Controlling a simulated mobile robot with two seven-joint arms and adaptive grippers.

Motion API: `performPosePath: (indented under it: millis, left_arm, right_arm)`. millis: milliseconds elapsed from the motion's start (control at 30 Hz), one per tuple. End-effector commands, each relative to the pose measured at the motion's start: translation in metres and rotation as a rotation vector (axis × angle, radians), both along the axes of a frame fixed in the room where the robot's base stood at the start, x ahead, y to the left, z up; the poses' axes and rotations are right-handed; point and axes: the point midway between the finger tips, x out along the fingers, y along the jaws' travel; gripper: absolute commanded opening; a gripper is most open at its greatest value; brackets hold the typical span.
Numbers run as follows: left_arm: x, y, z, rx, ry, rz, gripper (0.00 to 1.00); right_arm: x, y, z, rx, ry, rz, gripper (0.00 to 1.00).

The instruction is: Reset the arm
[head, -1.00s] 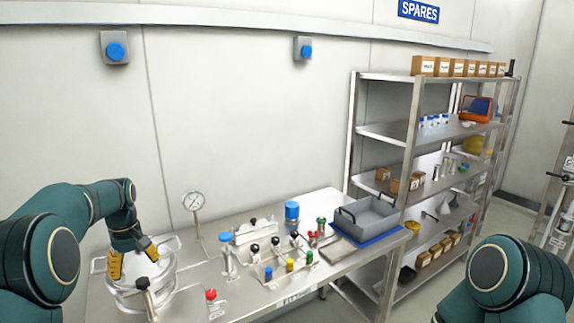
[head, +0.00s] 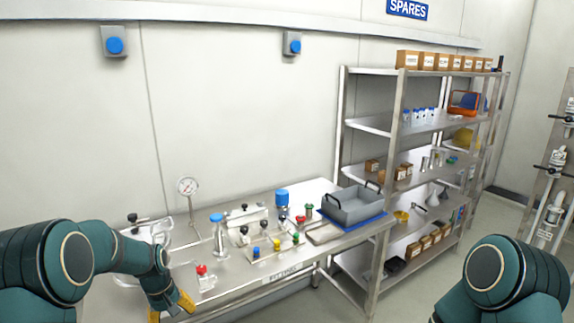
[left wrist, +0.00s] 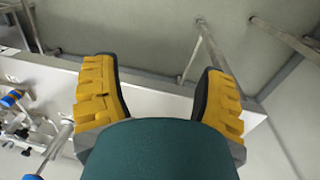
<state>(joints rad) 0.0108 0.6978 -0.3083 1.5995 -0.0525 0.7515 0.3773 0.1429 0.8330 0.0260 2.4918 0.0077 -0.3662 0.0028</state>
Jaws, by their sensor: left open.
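My left arm comes in from the left of the head view, with its left gripper (head: 172,306) low in front of the bench's front edge. In the left wrist view the left gripper (left wrist: 160,95) has its two yellow fingers wide apart with nothing between them. Below the fingers there, the bench edge and the floor show. My right arm shows only as a teal link at the lower right of the head view; its gripper is out of the picture.
The steel bench (head: 235,280) carries a gauge (head: 187,188), a red-topped valve (head: 203,278), several coloured knobs, a blue-capped bottle (head: 218,235) and a grey tray (head: 352,207). A shelf rack (head: 372,123) stands right of it. The floor ahead of the bench is clear.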

Motion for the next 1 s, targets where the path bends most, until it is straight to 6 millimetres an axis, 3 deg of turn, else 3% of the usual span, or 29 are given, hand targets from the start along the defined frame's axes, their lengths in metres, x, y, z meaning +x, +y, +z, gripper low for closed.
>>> performPosePath:
  millis: [33, 200, 300, 400, 500, 633, 767, 1000]
  left_arm:
    - [-0.015, -0.019, -0.033, -0.022, 0.001, -0.038, 0.72]
    - [-0.072, -0.084, -0.12, -0.086, -0.056, -0.177, 0.72]
    - [-0.116, -0.121, -0.156, -0.121, -0.092, -0.25, 0.72]
    - [-0.159, -0.153, -0.179, -0.15, -0.128, -0.313, 0.72]
    - [-0.196, -0.175, -0.189, -0.17, -0.16, -0.361, 0.72]
    - [-0.226, -0.191, -0.192, -0.185, -0.19, -0.401, 0.72]
    - [-0.236, -0.196, -0.192, -0.188, -0.203, -0.414, 0.72]
    - [-0.236, -0.196, -0.191, -0.187, -0.206, -0.414, 0.72]
  right_arm:
    - [-0.001, 0.0, -0.008, -0.001, 0.002, 0.0, 0.47]
    - [-0.002, 0.0, -0.026, -0.003, 0.007, 0.002, 0.47]
    - [-0.003, 0.001, -0.036, -0.004, 0.009, 0.004, 0.47]
    - [-0.004, 0.001, -0.045, -0.005, 0.011, 0.004, 0.47]
    - [-0.004, 0.002, -0.051, -0.006, 0.012, 0.005, 0.47]
    - [-0.004, 0.002, -0.056, -0.006, 0.013, 0.005, 0.47]
    - [-0.004, 0.002, -0.057, -0.006, 0.013, 0.007, 0.47]
    - [-0.004, 0.002, -0.056, -0.006, 0.013, 0.007, 0.47]
